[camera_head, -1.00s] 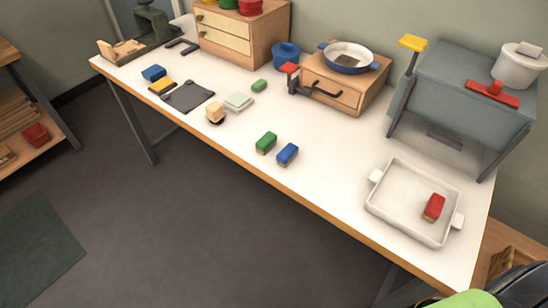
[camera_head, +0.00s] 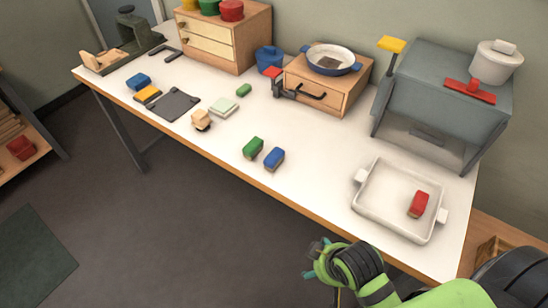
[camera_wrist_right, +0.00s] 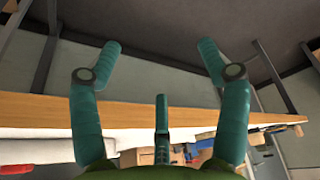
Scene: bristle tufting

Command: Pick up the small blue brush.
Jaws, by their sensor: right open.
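A small blue brush (camera_head: 274,158) with a tan underside lies on the white table, just right of a green brush (camera_head: 253,148). Another blue brush (camera_head: 138,81) lies at the table's far left end. My right gripper (camera_head: 316,262) is low in front of the table's front edge, apart from the brushes and nearer the camera. In the right wrist view my right gripper (camera_wrist_right: 160,58) has its teal fingers spread wide with nothing between them. The blue brush cannot be made out there. My left gripper is not in view.
A white tray (camera_head: 366,208) with a red brush (camera_head: 418,204) stands to the right. A drawer box (camera_head: 342,98) bears a pan (camera_head: 334,60). The table's front edge (camera_wrist_right: 190,119) crosses the right wrist view. The tabletop around the green and blue brushes is clear.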

